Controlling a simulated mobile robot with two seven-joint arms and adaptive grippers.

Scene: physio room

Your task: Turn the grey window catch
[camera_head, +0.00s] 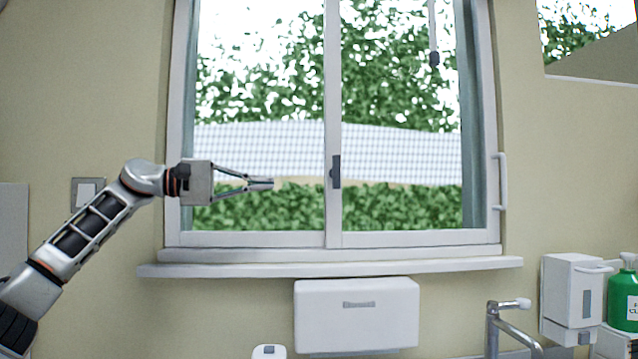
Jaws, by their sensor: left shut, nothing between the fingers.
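The grey window catch (336,172) is a small dark grey upright piece on the middle stile of the window, where the two panes meet. My left gripper (272,184) reaches in from the left in front of the left pane. Its fingers are shut and empty, and they point right toward the catch. In the picture the fingertips are a clear gap to the left of the catch and slightly below its middle. My right gripper does not show.
The white sill (330,264) runs below the window. Under it are a white wall dispenser (357,318) and a tap (507,325). At right stand another white dispenser (571,295) and a green bottle (623,298). A white handle (501,182) is on the right frame.

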